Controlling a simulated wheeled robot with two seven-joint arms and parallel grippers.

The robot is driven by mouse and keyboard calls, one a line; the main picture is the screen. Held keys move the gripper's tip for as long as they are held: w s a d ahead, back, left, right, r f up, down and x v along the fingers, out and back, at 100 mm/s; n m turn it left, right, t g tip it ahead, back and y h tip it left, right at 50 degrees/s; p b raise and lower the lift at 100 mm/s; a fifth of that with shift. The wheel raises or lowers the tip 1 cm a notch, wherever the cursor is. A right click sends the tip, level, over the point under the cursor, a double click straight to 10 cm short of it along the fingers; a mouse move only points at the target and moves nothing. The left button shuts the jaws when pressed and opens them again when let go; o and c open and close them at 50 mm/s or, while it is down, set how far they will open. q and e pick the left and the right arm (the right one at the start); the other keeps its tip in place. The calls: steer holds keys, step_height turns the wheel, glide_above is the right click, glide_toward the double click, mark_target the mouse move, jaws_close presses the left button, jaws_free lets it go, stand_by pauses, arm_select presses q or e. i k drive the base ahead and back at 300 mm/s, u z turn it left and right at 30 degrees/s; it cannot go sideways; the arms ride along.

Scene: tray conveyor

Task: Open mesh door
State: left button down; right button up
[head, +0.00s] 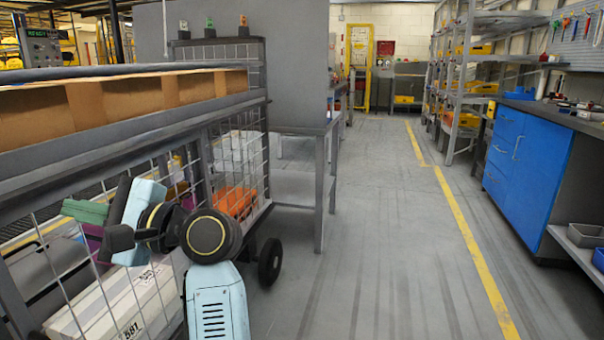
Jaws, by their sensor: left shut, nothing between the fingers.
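The wire mesh front (65,268) of a dark-framed cart fills the lower left. A second mesh panel (255,150) closes the cart's right end. The mesh looks closed; I see no clear gap, and no handle or latch can be made out. My left gripper (112,238) is at the mesh front, shut and empty, with its dark fingers pointing left. I cannot tell whether it touches the wires. My left wrist and forearm hide part of the mesh. My right gripper is not in view.
Behind the mesh are a white box (120,305), an orange item (235,202) and a green item (85,211). A grey table (300,187) stands beyond. Open floor (390,240) lies right, before blue cabinets (525,165).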

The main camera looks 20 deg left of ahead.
mark_target(11, 301)
steer(key=k, duration=1)
